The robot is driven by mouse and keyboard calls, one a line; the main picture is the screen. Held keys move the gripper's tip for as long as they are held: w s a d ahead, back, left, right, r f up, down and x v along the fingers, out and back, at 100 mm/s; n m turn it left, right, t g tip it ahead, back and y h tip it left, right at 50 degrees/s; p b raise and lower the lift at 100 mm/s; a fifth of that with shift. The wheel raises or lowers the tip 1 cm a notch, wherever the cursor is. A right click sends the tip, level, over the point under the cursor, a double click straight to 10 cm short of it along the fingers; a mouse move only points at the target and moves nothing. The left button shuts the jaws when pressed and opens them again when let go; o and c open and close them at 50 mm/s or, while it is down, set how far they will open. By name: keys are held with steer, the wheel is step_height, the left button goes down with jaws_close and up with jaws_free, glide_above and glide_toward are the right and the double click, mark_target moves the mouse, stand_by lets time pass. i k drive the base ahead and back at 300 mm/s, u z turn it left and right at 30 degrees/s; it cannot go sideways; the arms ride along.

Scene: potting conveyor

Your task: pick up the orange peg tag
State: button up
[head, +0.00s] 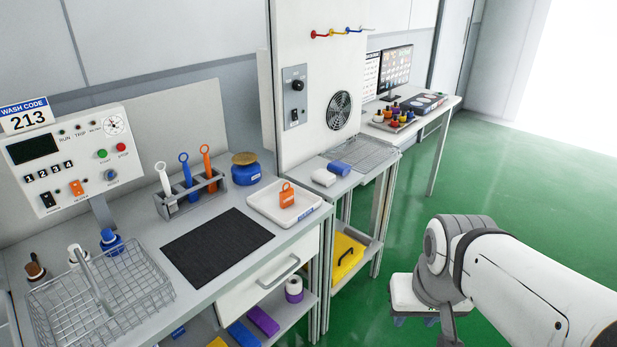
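An orange piece with a loop at its top (287,195) is in the white tray (262,208) at the right end of the near bench. It looks like a tag or a padlock, and I take it for the orange peg tag. Nothing touches it from above. My arm reaches in from the lower right, over the green floor, well to the right of the tray. The fingers of my gripper do not show, so I cannot see whether it is open or shut.
Left of the tray are a dark mat (217,247), a rack of brushes (190,193), a blue jar (245,170) and a wire basket (98,298). A tall panel (320,85) with coloured hooks stands behind. Green floor (500,200) is open on the right.

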mark_target(287, 195)
steer(key=u, duration=0.15)
steer(key=i, duration=1.45)
steer(key=z, duration=0.1)
